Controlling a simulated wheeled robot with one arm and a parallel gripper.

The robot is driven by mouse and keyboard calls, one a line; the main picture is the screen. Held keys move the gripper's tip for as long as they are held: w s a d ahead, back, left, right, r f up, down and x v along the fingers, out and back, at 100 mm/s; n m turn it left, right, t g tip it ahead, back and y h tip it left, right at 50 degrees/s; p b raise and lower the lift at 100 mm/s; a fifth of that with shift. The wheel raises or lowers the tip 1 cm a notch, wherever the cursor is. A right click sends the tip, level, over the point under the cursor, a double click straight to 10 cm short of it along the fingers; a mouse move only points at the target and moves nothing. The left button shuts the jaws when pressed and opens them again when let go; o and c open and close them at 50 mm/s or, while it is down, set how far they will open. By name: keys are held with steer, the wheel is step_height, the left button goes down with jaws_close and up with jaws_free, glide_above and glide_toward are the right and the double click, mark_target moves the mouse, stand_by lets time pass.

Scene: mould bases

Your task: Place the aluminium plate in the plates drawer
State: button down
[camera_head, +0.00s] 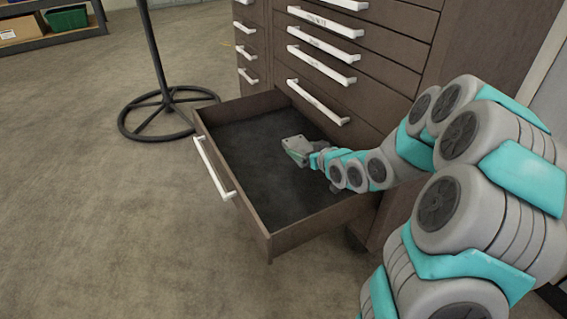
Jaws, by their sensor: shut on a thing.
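The drawer (236,211) is pulled out low on the brown cabinet, with a dark lined floor and a white handle on its front. My gripper (306,153) reaches in from the right over the drawer's inside. It is shut on a small grey metal piece, the aluminium plate (294,146), which shows at its tip. The plate is over the drawer floor, inside the drawer's outline; I cannot tell whether it touches the floor. The jaws are small here and partly hidden by the plate and wrist. The rest of the drawer floor looks empty.
The cabinet (392,97) has several shut drawers with white handles above the open one. A black stand (158,97) with a ring base stands left of the drawer. A shelf (52,38) with a green bin and a box is at the far left. The floor in front is clear.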

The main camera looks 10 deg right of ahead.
steer(key=shift+s+d+f, duration=0.15)
steer(key=shift+s+f, duration=0.05)
steer(key=shift+f, duration=0.15)
steer(key=shift+w, duration=0.15)
glide_above(277, 152)
steer(key=shift+f, duration=2.5)
steer(key=shift+f, duration=0.1)
steer(key=shift+f+b, duration=0.3)
steer(key=shift+f, duration=0.05)
steer(key=shift+f, duration=0.2)
